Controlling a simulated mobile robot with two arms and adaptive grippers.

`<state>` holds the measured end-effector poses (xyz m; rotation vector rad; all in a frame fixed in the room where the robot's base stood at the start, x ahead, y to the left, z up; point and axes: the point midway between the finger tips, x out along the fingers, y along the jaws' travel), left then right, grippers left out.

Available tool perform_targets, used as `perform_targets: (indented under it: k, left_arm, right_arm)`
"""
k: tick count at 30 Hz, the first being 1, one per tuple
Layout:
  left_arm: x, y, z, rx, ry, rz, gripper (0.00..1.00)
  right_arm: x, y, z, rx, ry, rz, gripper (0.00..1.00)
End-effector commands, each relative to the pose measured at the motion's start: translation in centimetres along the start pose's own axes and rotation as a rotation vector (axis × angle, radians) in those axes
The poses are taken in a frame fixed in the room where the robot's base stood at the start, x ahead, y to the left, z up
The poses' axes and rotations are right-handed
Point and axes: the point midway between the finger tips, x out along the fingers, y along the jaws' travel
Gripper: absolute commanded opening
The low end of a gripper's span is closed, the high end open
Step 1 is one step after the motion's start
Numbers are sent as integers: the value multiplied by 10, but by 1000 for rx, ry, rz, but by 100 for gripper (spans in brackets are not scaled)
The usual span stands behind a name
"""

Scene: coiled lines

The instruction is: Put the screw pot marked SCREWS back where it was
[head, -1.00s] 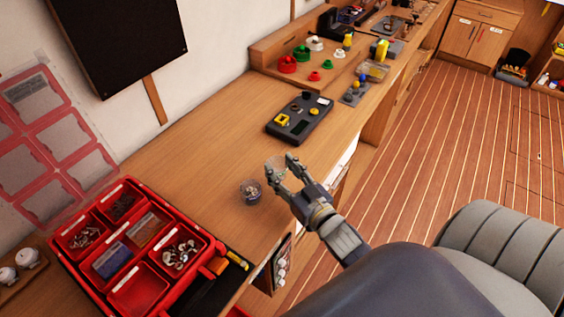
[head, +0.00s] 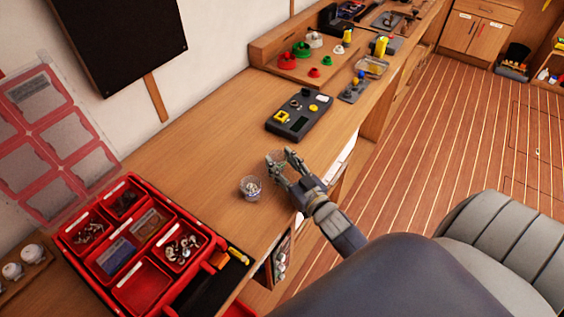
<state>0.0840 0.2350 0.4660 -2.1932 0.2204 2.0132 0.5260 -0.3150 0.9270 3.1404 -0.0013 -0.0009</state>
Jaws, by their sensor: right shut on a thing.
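My right gripper (head: 281,158) is shut on a small clear thing (head: 280,163), which looks like a see-through pot partly hidden by the fingers. It is over the wooden bench top, near its front edge; I cannot tell if it touches the wood. A clear pot (head: 251,189) with small metal parts inside stands upright on the bench, just left of my right gripper and apart from it. No SCREWS mark can be read on either one. My left gripper is not in view.
A red sorting case (head: 139,291) with small hardware lies at the lower left, its lid (head: 45,130) raised against the wall. A dark tray (head: 299,118) lies farther along the bench. Bare wood (head: 205,140) lies between. A grey chair (head: 505,235) stands at the right.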

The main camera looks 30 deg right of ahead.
Motion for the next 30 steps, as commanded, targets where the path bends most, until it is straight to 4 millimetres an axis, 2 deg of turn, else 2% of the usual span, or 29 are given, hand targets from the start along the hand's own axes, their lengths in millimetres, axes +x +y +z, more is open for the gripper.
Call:
perform_targets:
  k: [2, 3, 5, 19, 23, 30]
  left_arm:
    - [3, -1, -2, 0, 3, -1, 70]
    - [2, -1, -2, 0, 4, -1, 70]
    - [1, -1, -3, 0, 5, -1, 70]
    - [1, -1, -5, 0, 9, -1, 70]
    - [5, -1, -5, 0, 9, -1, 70]
    - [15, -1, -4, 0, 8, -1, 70]
  right_arm:
    - [0, 0, 3, 0, 0, 0, 18]
    - [0, 0, 2, 0, 0, 0, 48]
    - [0, 0, 2, 0, -1, 0, 62]
    - [-5, 0, 1, 0, -2, 0, 62]
    - [-23, 0, 2, 0, -3, 0, 62]
    - [-70, 0, 3, 0, -4, 0, 62]
